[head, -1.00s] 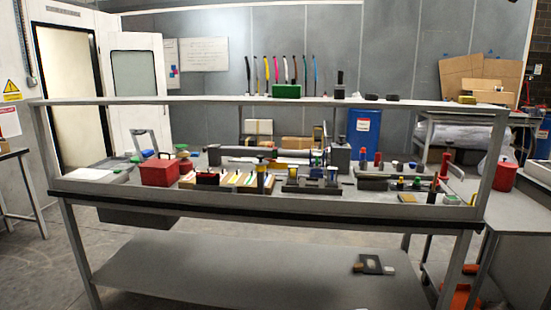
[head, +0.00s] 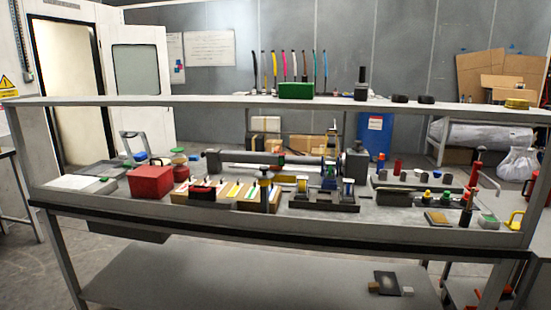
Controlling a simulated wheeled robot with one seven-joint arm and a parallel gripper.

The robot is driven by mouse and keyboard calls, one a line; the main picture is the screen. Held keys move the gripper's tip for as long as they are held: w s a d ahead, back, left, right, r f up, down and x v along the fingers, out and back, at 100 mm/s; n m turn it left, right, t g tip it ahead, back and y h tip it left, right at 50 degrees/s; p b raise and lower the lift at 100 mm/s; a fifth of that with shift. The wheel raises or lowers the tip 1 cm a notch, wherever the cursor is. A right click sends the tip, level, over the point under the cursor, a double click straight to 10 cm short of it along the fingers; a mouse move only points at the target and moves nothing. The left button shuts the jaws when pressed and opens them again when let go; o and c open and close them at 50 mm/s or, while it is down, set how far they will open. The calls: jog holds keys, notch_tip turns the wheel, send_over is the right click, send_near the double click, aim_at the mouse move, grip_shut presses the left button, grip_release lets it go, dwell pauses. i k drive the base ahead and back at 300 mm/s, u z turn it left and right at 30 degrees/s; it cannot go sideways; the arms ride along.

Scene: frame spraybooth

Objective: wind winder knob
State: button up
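A long cylinder device (head: 295,164), possibly the winder, lies along the middle of the workbench (head: 150,217). A dark round part (head: 356,162) stands at its right end. A smaller dark-based fixture (head: 322,200) with blue and yellow parts stands in front of it. Which of these bears the winder knob is too small to tell. My gripper is not in view, and no part of my arm shows.
A red box (head: 151,182) and a wooden tray (head: 258,203) with coloured strips sit on the left half. Several small knobbed tools stand at the right. A shelf (head: 200,101) spans above the worktop. A lower shelf (head: 250,285) holds a dark plate (head: 386,283).

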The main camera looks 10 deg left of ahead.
aim_at(264, 177)
jog(key=i, duration=0.4)
jog(key=u, duration=0.85)
